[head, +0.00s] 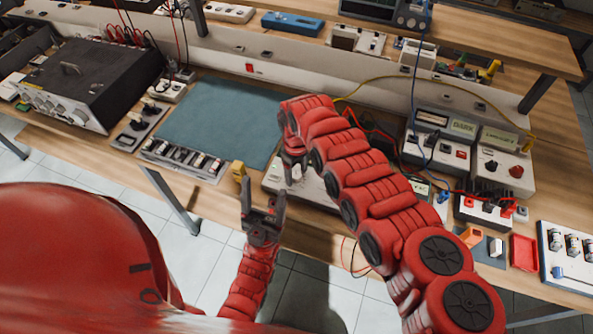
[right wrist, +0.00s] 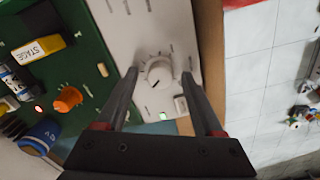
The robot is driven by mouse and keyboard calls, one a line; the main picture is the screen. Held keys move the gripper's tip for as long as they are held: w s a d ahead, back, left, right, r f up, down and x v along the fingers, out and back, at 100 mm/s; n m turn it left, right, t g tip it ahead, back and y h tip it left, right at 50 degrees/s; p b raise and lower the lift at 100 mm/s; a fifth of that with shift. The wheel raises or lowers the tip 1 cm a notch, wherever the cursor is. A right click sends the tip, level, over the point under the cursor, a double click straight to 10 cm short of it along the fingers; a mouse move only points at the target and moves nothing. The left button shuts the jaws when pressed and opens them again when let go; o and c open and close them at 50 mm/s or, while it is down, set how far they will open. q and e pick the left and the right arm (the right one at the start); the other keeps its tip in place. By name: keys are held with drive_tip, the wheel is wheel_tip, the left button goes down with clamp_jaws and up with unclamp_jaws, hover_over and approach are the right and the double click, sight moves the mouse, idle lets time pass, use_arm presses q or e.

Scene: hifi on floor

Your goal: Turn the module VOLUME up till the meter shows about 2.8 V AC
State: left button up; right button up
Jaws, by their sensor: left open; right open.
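My right gripper (head: 294,172) is open above a pale module (head: 275,176) near the bench's front edge; my right arm hides much of it. In the right wrist view, a round white knob (right wrist: 158,71) with a dark pointer mark is on a white panel (right wrist: 150,25). The open fingertips of my right gripper (right wrist: 160,73) are on either side of it; contact cannot be told. The panel's print is too small to read. My left gripper (head: 262,190) is open and empty by the front edge.
A teal mat (head: 220,120) is clear. A black instrument (head: 90,75) stands at the left. Several cables cross near the right-hand instruments.

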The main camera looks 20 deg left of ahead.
clamp_jaws()
drive_tip(key=shift+m+b, duration=0.3)
drive_tip(key=shift+m, duration=0.7)
drive_tip(key=shift+f+m+b, duration=0.1)
drive_tip(key=shift+m+b, duration=0.2)
drive_tip(key=shift+m, duration=1.5)
unclamp_jaws()
drive_tip(key=shift+r, duration=0.2)
